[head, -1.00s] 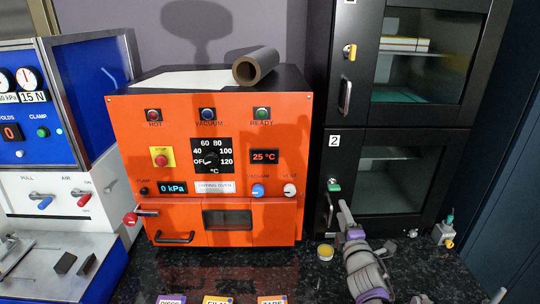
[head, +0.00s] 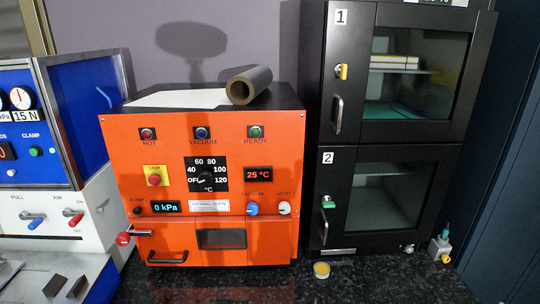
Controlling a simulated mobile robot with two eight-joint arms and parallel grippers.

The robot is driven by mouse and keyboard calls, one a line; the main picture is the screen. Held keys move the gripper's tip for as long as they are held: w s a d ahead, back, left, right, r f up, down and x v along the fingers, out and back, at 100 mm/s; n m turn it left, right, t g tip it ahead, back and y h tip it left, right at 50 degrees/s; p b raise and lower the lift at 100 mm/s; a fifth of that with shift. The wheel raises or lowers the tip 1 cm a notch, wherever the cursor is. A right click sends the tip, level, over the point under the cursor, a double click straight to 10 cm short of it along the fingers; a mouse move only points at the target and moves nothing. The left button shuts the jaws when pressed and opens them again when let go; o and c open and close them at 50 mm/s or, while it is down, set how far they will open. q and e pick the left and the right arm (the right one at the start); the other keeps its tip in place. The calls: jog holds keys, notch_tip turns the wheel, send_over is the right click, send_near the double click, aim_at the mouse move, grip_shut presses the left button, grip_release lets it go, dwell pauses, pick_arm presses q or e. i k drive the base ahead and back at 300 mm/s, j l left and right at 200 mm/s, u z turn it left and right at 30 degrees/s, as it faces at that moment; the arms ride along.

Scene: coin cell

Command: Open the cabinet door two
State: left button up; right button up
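Cabinet door two (head: 393,197) is the lower door of the black cabinet, marked by a white "2" label (head: 327,157). It looks shut. It has a dark glass window, a green latch knob (head: 328,202) and a vertical metal handle (head: 324,227) on its left side. The upper door (head: 415,65), labelled "1", also looks shut, with a yellow latch knob (head: 342,71) and its own handle. Neither of my grippers shows in the head view now.
An orange drying oven (head: 205,180) stands left of the cabinet, with a brown roll (head: 249,84) on top. A small yellow-topped tin (head: 321,270) and a small bottle-like fixture (head: 440,246) sit on the dark counter (head: 390,280). Counter in front of door two is mostly clear.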

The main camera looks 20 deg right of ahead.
aim_at(335, 164)
jog(key=z, duration=1.4)
